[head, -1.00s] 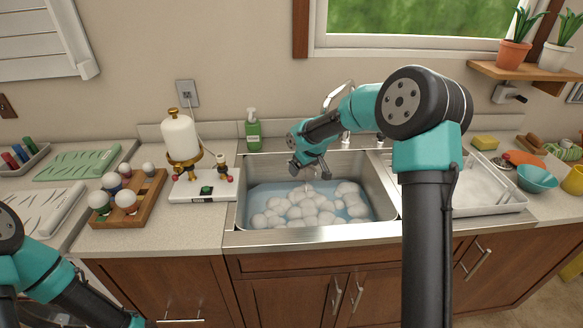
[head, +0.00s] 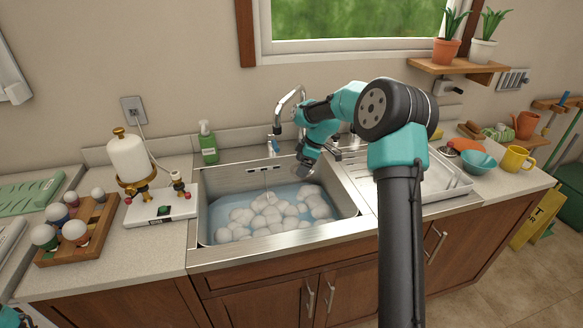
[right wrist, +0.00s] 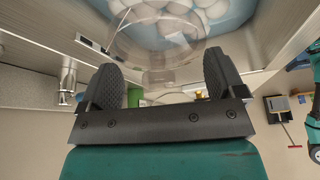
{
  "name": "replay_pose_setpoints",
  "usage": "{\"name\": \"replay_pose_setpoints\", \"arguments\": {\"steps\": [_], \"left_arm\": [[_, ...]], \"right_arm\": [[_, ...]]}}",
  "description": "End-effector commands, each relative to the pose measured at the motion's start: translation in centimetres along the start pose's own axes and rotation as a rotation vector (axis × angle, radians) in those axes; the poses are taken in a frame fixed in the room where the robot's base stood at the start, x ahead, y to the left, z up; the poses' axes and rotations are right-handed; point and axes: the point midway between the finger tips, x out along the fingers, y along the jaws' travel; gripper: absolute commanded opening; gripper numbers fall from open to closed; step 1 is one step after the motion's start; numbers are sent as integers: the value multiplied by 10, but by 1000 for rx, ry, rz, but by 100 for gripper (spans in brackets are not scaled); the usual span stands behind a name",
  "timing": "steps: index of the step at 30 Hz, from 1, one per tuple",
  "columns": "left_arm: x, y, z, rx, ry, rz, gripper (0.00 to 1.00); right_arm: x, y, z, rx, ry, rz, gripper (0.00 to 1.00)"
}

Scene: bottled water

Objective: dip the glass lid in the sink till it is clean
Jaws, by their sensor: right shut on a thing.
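The glass lid (right wrist: 150,42) is clear and see-through. In the right wrist view its round dome lies beyond my fingers, with foam showing through it; I cannot tell how clean it is. My right gripper (right wrist: 163,72) is shut on the lid, seemingly at the knob between its fingers. In the head view the right gripper (head: 303,172) is over the right rear part of the steel sink (head: 352,208). The lid is hard to make out there, and I cannot tell whether it touches the water.
White foam (head: 270,208) floats on blue water in the sink. The faucet (head: 276,125) and green soap bottle (head: 208,145) stand behind it. A white drying tray (head: 450,180) is close on the right. A dispenser (head: 130,160) and an egg-cup-like wooden rack (head: 75,250) are left.

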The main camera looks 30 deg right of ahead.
Motion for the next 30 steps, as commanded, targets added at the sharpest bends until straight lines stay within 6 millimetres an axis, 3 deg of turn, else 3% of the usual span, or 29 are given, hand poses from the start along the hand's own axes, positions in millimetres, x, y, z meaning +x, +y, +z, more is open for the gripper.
{"name": "replay_pose_setpoints", "arguments": {"steps": [17,30], "left_arm": [[0,0,0,0,0,0,46],[0,0,0,0,0,0,46]], "right_arm": [[-4,2,6,-49,-1,-20,66],[19,1,16,-48,-1,-21,66]]}}
